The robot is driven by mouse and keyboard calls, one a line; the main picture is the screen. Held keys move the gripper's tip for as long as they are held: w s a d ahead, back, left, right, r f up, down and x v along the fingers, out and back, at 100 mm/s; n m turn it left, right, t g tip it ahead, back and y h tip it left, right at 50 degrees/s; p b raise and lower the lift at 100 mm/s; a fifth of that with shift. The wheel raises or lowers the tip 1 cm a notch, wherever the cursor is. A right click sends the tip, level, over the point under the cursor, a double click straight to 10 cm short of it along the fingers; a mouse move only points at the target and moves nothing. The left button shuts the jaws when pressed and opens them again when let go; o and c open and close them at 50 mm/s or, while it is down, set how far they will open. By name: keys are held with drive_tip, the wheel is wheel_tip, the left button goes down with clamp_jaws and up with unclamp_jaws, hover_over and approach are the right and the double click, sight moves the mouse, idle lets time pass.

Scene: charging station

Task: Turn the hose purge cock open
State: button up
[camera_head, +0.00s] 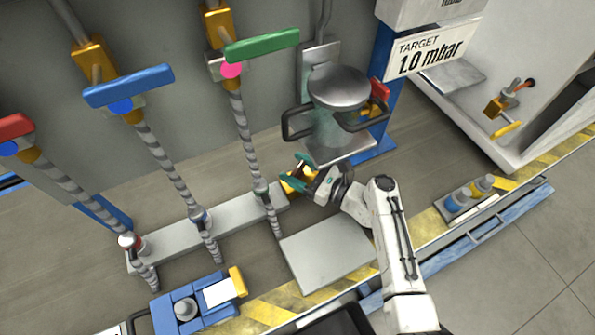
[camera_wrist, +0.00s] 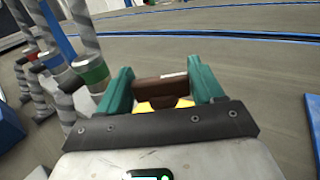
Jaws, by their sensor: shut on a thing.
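My gripper (camera_head: 297,176) has two green fingers and is shut on a yellow and brown piece (camera_head: 298,183). In the wrist view my gripper (camera_wrist: 161,92) has a dark brown block (camera_wrist: 160,90) between the fingers, with yellow (camera_wrist: 165,104) below it. I cannot tell whether this piece is fixed or free. Nothing in view is labelled as the purge cock. A brass fitting (camera_head: 496,107) with a red-orange lever (camera_head: 518,87) is on the white cabinet at right, away from my gripper. Ribbed grey hoses (camera_head: 240,125) hang at left.
Green (camera_head: 262,46), blue (camera_head: 128,86) and red (camera_head: 14,126) handles top the hoses. A grey round-topped canister (camera_head: 338,86) with black handles stands behind my gripper. A sign (camera_head: 431,49) reads "TARGET 1.0 mbar".

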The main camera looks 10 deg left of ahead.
drive_tip(key=n+g+b, duration=0.1)
drive_tip(key=n+g+y+b, duration=0.1)
drive_tip(key=g+b, duration=0.1)
drive_tip(key=n+g+b, duration=0.1)
drive_tip(key=g+b, duration=0.1)
drive_tip(key=shift+w+f+n, duration=0.1)
drive_tip(key=shift+f+n, duration=0.3)
drive_tip(key=n+g+b, duration=0.2)
drive_tip(key=g+b, duration=0.2)
drive_tip(key=n+g+h+b, duration=0.1)
drive_tip(key=n+g+b, duration=0.2)
drive_tip(key=b, duration=0.3)
drive_tip(key=shift+r+g, duration=0.1)
drive_tip(key=shift+g, duration=0.8)
drive_tip(key=shift+r+n+g+b, duration=0.15)
drive_tip(key=shift+n+g+b, duration=0.25)
drive_tip(key=shift+b, duration=0.45)
drive_tip(key=shift+r+g+h+b, duration=0.15)
drive_tip(key=shift+g+h+b, duration=0.15)
drive_tip(key=shift+b, duration=0.1)
drive_tip(key=o, duration=1)
drive_tip(key=shift+c, duration=0.2)
